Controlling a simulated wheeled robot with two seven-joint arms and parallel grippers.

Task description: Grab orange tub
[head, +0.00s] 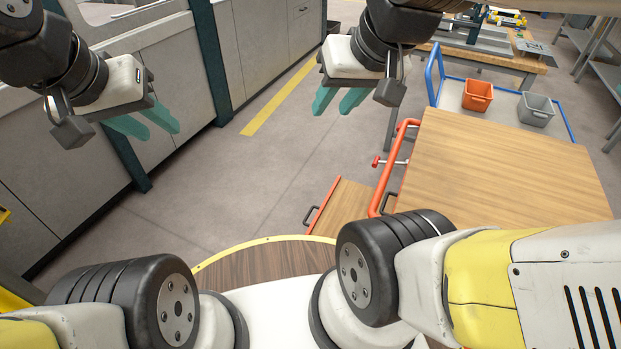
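The orange tub (477,95) sits upright on a low cart (455,98) with blue rails, at the upper right of the head view. My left gripper (146,122) is at the upper left, its teal fingers apart with nothing between them. My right gripper (338,99) is at the upper middle, left of the tub and well apart from it. Its teal fingers are also apart and empty. Both grippers hang over the open floor side, pointing down.
A grey tub (536,109) stands right of the orange one on the cart. Grey machine panels (160,75) line the left. The floor (250,165) between is clear.

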